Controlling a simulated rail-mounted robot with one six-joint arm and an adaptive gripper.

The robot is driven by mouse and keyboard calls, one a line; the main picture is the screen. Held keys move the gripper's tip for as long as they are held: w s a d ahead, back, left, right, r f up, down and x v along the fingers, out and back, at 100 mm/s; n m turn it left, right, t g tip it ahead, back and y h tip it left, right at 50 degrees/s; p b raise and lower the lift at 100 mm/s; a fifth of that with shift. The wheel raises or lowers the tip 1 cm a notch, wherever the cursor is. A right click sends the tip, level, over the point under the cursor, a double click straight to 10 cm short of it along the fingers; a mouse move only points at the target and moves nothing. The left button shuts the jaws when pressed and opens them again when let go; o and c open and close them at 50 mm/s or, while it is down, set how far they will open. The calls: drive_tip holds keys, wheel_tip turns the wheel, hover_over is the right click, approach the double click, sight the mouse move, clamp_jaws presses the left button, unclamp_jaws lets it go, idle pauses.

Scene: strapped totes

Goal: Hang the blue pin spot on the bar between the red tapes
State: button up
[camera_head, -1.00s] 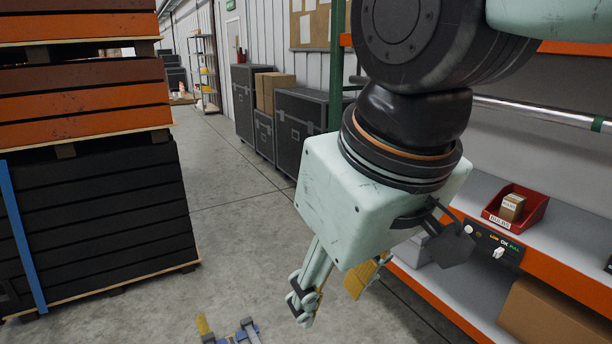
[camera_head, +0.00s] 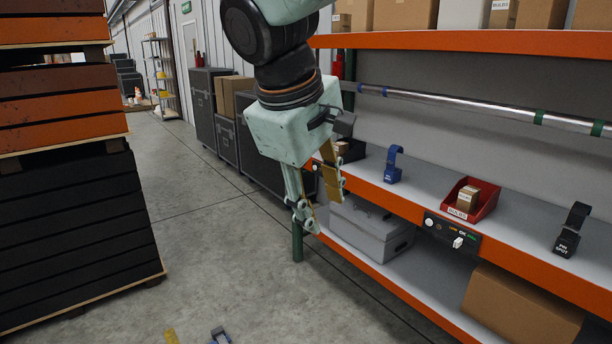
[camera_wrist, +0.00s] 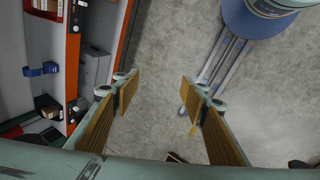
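The blue pin spot (camera_head: 392,168) stands on the grey middle shelf with its hook upward. It also shows at the left of the wrist view (camera_wrist: 42,70). The silver bar (camera_head: 455,106) runs along the rack above that shelf. It carries blue tape (camera_head: 385,91) and green tape (camera_head: 538,117); I see no red tape on the visible part. My gripper (camera_head: 321,211) hangs in front of the rack, left of the blue pin spot and apart from it. In the wrist view my gripper (camera_wrist: 157,82) is open and empty, its fingers wide apart above the floor.
A black pin spot (camera_head: 568,236) and a red bin (camera_head: 484,206) with a small box share the middle shelf. A control panel (camera_head: 450,233) sits on its orange edge. Cartons fill the top shelf.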

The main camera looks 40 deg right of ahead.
drive_tip(key=w+d+f+n+g+h, duration=0.1)
drive_tip(key=w+d+f+n+h, duration=0.15)
drive_tip(key=w+d, duration=0.85)
drive_tip(key=w+d+f+n+g+h, duration=0.1)
drive_tip(key=w+d+n+h, duration=0.15)
drive_tip(key=w+d, duration=0.9)
drive_tip(key=w+d+f+n+g+h, duration=0.1)
drive_tip(key=w+d+f+n+h, duration=0.2)
drive_tip(key=d, duration=1.5)
drive_tip(key=w+d+f+n+h, duration=0.2)
drive_tip(key=w+d+f, duration=0.3)
drive_tip(key=d, duration=0.3)
drive_tip(key=w+d+f+n+h, duration=0.1)
drive_tip(key=w+d+f, duration=0.3)
drive_tip(key=d, duration=0.4)
drive_tip(key=n+t+h+p, duration=0.1)
drive_tip(key=n+t+h, duration=0.15)
drive_tip(key=n, duration=0.25)
approach(388, 177)
drive_tip(key=shift+w+r+g, duration=0.1)
drive_tip(key=shift+g, duration=0.15)
drive_tip(key=shift+d, duration=0.15)
drive_tip(key=shift+w+d, duration=0.1)
drive_tip(key=shift+d, duration=3.4)
drive_tip(key=shift+d+b, duration=1)
drive_tip(key=shift+d, duration=1.9)
drive_tip(key=shift+w, duration=0.1)
